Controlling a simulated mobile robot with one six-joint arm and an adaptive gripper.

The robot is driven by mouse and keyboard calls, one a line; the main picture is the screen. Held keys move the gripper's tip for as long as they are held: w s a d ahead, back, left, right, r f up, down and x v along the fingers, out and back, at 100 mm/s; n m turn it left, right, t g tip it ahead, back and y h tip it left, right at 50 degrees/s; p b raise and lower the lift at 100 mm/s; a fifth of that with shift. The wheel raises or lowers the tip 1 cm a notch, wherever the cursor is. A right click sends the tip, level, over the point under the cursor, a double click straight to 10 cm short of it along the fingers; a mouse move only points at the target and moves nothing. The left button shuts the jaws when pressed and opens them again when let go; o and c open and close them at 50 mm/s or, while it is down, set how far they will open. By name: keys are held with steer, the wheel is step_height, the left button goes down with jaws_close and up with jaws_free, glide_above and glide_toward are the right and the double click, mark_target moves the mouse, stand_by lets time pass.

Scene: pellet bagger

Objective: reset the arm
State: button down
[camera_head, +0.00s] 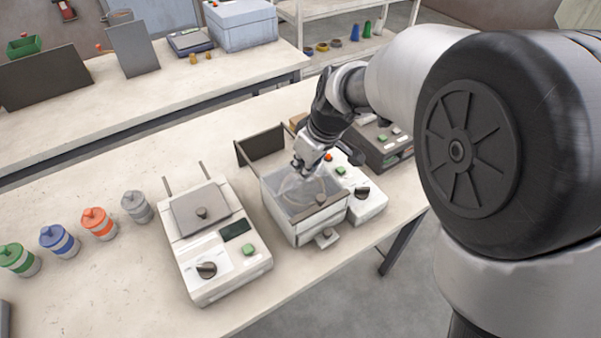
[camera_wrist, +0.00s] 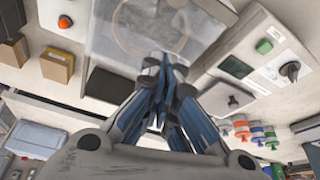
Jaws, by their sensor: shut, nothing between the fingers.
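I cannot tell whether the fingertips touch the chamber.
A white lidded machine (camera_head: 213,240) with a dial and green button stands to the left. Several colored canisters (camera_head: 98,223) stand further left. A dark-topped device (camera_head: 378,145) stands behind right. Bare tabletop (camera_head: 120,290) lies front left. A blue-grey box (camera_head: 240,25) is on the back table.

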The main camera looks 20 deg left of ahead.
steer(key=p+v, duration=0.1)
steer(key=v, duration=0.5)
steer(key=shift+d, duration=0.25)
steer(key=s+d+r+m+t+h, duration=0.1)
steer(key=s+d+r+m, duration=0.25)
steer(key=d, duration=0.45)
steer(key=s+d+r+m+t, duration=0.1)
steer(key=s+d+r+m, duration=0.1)
steer(key=s+d+r, duration=0.4)
steer(key=s+d+f+m+t+h, duration=0.1)
steer(key=s+d+f+m+h, duration=0.1)
steer(key=s+d+m, duration=0.5)
steer(key=s+d+f, duration=0.1)
steer(key=s+d, duration=0.4)
steer(key=s, duration=0.1)
steer(key=shift+d, duration=0.25)
steer(key=shift+w, duration=0.1)
